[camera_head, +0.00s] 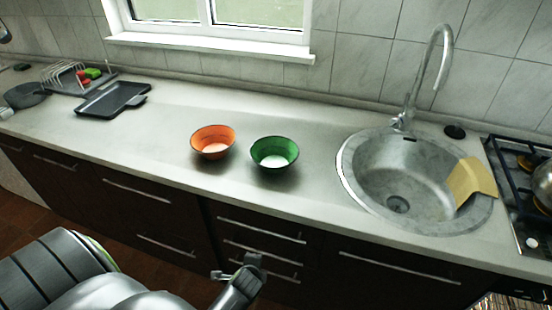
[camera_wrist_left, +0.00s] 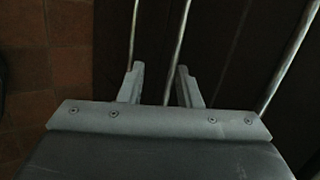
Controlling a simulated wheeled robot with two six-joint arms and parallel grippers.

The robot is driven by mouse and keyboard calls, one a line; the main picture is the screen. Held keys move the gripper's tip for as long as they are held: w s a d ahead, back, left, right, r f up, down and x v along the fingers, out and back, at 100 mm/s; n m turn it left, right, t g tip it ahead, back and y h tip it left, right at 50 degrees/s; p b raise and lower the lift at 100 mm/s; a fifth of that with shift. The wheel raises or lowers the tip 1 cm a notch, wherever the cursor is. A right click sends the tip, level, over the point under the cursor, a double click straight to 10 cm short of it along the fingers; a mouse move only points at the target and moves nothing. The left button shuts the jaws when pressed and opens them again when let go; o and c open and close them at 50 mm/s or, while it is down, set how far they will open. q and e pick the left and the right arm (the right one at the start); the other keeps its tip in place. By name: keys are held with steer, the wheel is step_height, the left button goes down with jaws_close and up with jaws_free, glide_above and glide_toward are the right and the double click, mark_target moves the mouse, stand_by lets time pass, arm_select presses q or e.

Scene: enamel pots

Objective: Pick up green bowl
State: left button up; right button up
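The green bowl (camera_head: 274,153) stands upright on the light worktop, left of the sink, with a pale inside bottom. An orange bowl (camera_head: 213,142) stands close to its left, with a small gap between them. My left gripper (camera_head: 236,268) is low in front of the cabinet drawers, below the worktop edge and well short of the green bowl. In the left wrist view the left gripper (camera_wrist_left: 158,72) has its two fingers apart with nothing held, and dark cabinet fronts and handles behind. The bowls are not in that view. My right gripper is not in view.
The worktop (camera_head: 160,125) is clear around the bowls. A round sink (camera_head: 400,205) with a tall tap (camera_head: 432,70) and a yellow cloth (camera_head: 470,180) lies right, beside a hob (camera_head: 530,165). A black tray (camera_head: 110,100) and dish rack (camera_head: 75,75) are far left.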

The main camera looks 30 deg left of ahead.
arm_select(q)
steer(key=w+a+r+m+t+y+p, duration=0.1)
steer(key=w+r+m+y, duration=0.15)
steer(key=r, duration=0.75)
steer(key=w+a+r+m+t+y+p, duration=0.15)
steer(key=r+m, duration=0.25)
steer(key=r, duration=0.6)
steer(key=w+a+r+m+t+y, duration=0.1)
steer(key=w+r+m, duration=0.2)
steer(key=r, duration=0.8)
steer(key=p, duration=0.1)
glide_toward(253, 154)
steer(key=shift+a+f+n, duration=0.15)
steer(key=shift+a+n, duration=0.1)
steer(key=shift+a, duration=0.4)
steer(key=shift+w+d+p+x, duration=0.15)
steer(key=shift+x, duration=1.4)
steer(key=shift+w+d+p+x, duration=0.1)
steer(key=shift+d+p+x, duration=0.1)
steer(key=shift+x, duration=1.4)
steer(key=shift+c, duration=0.4)
jaws_close()
